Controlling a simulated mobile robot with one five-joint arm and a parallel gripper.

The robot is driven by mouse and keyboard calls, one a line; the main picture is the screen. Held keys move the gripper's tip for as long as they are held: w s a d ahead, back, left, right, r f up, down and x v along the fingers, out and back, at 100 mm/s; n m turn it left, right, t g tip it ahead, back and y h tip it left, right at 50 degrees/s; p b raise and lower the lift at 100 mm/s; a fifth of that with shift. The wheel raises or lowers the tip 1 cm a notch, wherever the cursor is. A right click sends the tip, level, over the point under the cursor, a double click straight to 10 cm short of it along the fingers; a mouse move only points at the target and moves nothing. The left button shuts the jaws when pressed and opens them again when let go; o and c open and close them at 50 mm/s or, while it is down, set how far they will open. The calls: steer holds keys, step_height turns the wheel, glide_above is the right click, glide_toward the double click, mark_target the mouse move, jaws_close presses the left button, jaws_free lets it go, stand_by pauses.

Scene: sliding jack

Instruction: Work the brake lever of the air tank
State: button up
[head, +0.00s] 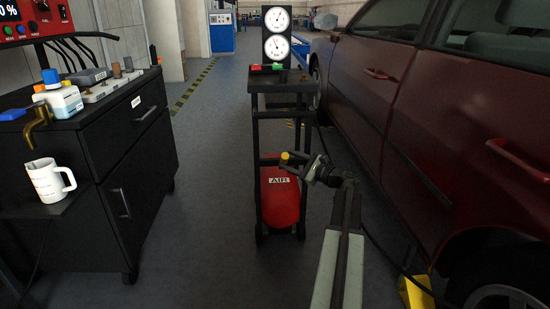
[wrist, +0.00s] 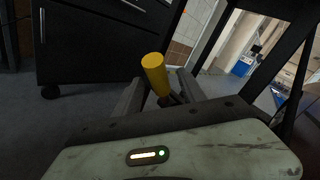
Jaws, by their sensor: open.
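The air tank (head: 280,200) is a red cylinder marked AIR, low in a black wheeled stand. The brake lever (head: 284,158) has a yellow grip and shows just above the tank, at my gripper's tip. In the wrist view the yellow grip (wrist: 155,72) stands slightly tilted between my two dark fingers, with its lower end near them. My gripper (head: 301,163) reaches in from the right of the stand and is open around the lever. It also shows in the wrist view (wrist: 160,90). I cannot tell whether either finger touches the lever.
Two dials (head: 277,32) top the stand (head: 282,99), above green and red buttons. A dark red car (head: 420,110) stands close on the right. The floor between cabinet and stand is clear.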

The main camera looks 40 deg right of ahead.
steer(key=w, duration=0.3)
steer(key=w+a, duration=0.1)
steer(key=w, duration=0.1)
steer(key=shift+w, duration=0.2)
jaws_close()
steer(key=shift+d, duration=0.1)
stand_by(1.0)
